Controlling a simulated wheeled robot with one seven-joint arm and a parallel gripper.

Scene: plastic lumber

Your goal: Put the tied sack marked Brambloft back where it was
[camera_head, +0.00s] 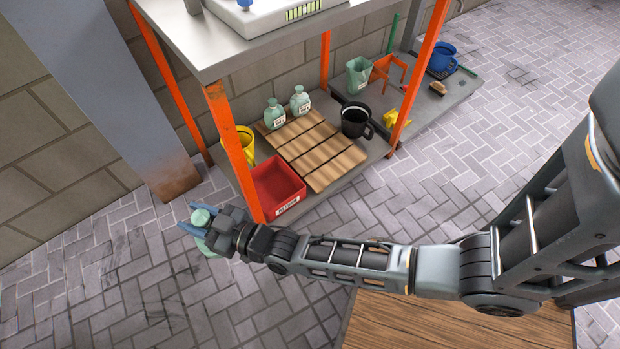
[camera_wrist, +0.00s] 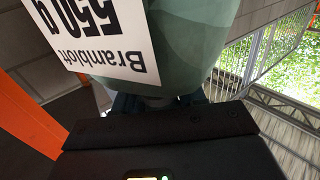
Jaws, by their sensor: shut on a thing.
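The sack marked Brambloft (camera_wrist: 185,45) is pale green with a white label that also reads 550 g, upside down in the wrist view. In the head view the sack (camera_head: 201,217) shows only in part, mostly hidden behind my gripper (camera_head: 203,228). My gripper is shut on the sack and holds it out over the paved floor, left of the shelf's front orange post. Two similar tied green sacks, one at the left (camera_head: 274,114) and one at the right (camera_head: 300,101), stand upright at the back of the lower shelf by the wooden slats.
A red crate (camera_head: 262,207) sits at the shelf's near end, beside a yellow container (camera_head: 246,143). A slatted wooden board (camera_head: 316,150) lies mid-shelf, with a black mug (camera_head: 355,120) to its right. Orange posts (camera_head: 233,150) and the upper top (camera_head: 205,45) bound the shelf.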

